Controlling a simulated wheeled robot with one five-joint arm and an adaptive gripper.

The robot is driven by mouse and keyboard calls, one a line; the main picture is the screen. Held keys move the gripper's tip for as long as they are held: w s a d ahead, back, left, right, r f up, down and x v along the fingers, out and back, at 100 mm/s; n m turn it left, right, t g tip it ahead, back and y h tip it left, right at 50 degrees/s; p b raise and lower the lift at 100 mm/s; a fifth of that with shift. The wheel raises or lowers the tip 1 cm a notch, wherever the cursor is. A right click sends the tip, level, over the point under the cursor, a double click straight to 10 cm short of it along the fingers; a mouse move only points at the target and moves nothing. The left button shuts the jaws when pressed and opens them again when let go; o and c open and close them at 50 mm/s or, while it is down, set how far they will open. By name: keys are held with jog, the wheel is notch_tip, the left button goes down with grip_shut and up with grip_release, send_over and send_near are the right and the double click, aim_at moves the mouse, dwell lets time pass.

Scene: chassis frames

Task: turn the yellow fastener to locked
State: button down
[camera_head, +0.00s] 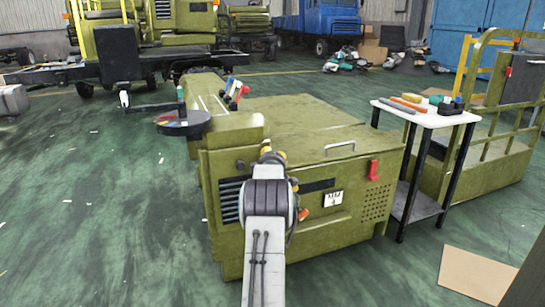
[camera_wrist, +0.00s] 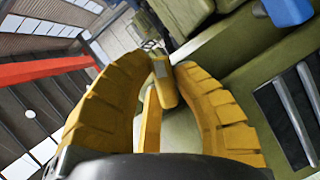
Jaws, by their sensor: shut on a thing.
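The yellow fastener (camera_wrist: 164,86) shows in the wrist view as a small yellow bar with a paler face, set against the olive green machine. My gripper (camera_wrist: 161,68) has its two ribbed yellow fingers curved in around it, with the tips closed on its two sides. In the head view my gripper (camera_head: 269,157) is at the upper front edge of the green machine (camera_head: 320,245), left of its middle. There my wrist hides most of the fastener, and its turn angle cannot be read.
A round dark tray (camera_head: 183,123) juts out at left. A white-topped tool table (camera_head: 428,113) stands close at right. Floor at left is clear.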

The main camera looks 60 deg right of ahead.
jog(key=c, duration=1.3)
grip_release()
jog(key=shift+w, duration=0.1)
jog(key=shift+a, duration=0.15)
jog(key=v, duration=1.1)
jog(key=shift+s+a, duration=0.3)
jog(key=shift+r, duration=0.1)
jog(key=shift+c, duration=0.2)
